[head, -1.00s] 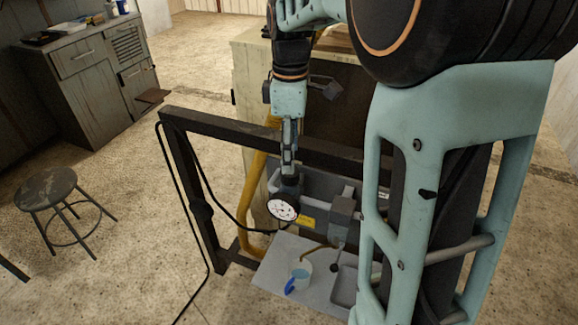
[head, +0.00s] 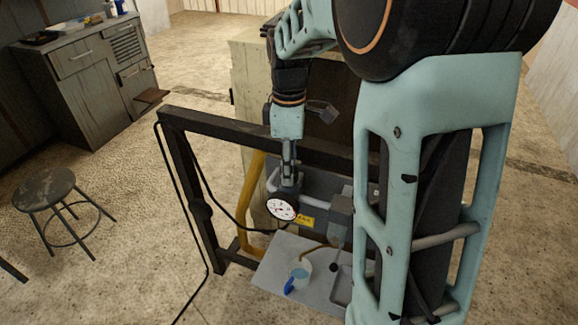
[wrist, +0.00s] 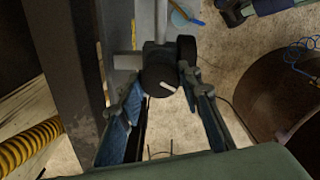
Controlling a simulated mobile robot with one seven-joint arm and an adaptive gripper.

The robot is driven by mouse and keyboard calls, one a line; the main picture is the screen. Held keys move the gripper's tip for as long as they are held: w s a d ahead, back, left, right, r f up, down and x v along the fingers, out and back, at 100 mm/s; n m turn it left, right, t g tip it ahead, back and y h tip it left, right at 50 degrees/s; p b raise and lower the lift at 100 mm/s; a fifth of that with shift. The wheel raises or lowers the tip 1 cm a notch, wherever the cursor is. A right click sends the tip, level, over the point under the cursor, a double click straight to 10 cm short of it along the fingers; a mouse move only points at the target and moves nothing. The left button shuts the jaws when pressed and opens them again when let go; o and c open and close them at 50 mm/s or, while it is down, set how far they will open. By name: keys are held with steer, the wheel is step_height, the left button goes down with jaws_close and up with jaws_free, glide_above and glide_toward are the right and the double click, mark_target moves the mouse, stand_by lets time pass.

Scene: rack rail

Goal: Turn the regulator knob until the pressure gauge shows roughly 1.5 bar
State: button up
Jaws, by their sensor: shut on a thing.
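The regulator knob (wrist: 158,80) is a dark round cap with a pale line on its top, seen from above in the wrist view. My gripper (wrist: 160,95) is shut on the knob, one finger at each side; it also shows pointing down in the head view (head: 288,178). The pressure gauge (head: 281,206) has a white round dial and sits just below the gripper, facing the head camera. Its needle is too small to read. In the wrist view the gauge's dark housing (wrist: 187,48) is seen edge-on beside the knob.
A dark rack frame (head: 270,133) stands behind and left of the gripper. A yellow hose (head: 250,195) and black cable hang by it. A stool (head: 45,190) stands at left.

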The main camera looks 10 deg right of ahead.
steer(key=shift+c, duration=1)
steer(key=shift+m, duration=0.3)
steer(key=m+p, duration=0.1)
steer(key=m, duration=0.4)
steer(key=shift+m, duration=0.3)
steer(key=m, duration=0.5)
steer(key=shift+p, duration=0.4)
steer(key=shift+m, duration=0.4)
steer(key=o, duration=1.2)
steer(key=shift+c, duration=0.2)
